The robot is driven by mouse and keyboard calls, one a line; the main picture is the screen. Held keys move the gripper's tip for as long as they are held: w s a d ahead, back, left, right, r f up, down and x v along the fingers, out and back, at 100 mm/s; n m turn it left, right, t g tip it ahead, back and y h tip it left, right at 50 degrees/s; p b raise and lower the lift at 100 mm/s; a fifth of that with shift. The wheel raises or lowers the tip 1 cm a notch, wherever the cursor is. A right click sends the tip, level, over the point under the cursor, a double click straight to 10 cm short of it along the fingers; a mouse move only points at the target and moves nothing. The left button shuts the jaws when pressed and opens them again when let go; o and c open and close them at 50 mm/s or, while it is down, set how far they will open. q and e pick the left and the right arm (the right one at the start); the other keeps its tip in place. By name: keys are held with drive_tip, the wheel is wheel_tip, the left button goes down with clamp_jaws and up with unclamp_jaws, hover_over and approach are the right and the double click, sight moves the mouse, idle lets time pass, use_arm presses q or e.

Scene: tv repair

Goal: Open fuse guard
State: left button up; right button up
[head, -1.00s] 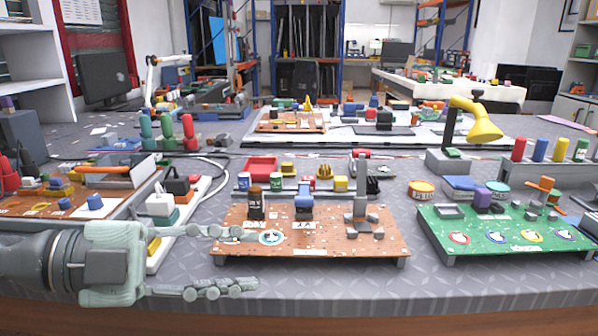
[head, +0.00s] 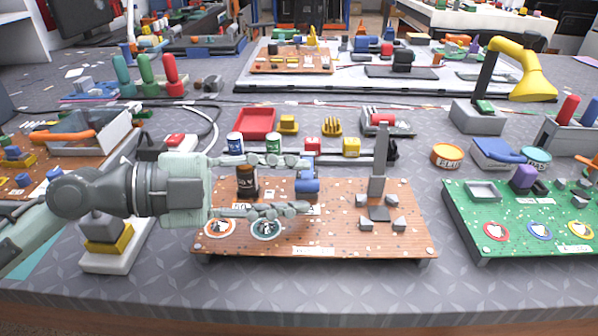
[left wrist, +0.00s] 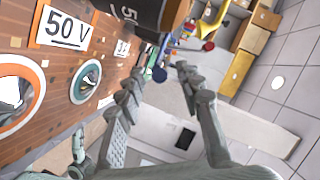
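The brown board (head: 300,240) stands in front of me. It carries a dark brown cylinder (head: 247,181), a blue part (head: 307,186) and a tall grey upright piece (head: 378,165) over a dark base. I cannot tell for certain which part is the fuse guard. My left gripper (head: 303,184) comes in from the left, open, with its fingers on the far and near sides of the blue part in the picture. I cannot tell whether they touch it. In the left wrist view the fingers are apart, with a small blue round end (left wrist: 158,74) showing between them. My right gripper is out of view.
A green board (head: 525,230) stands to the right. A red tray (head: 255,123) and several small coloured parts lie behind the brown board. A white-based block (head: 110,257) is under my left arm. The table strip in front of the boards is clear.

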use_arm(q)
drive_tip(key=shift+x, duration=0.9)
drive_tip(key=shift+c, duration=0.6)
clamp_jaws()
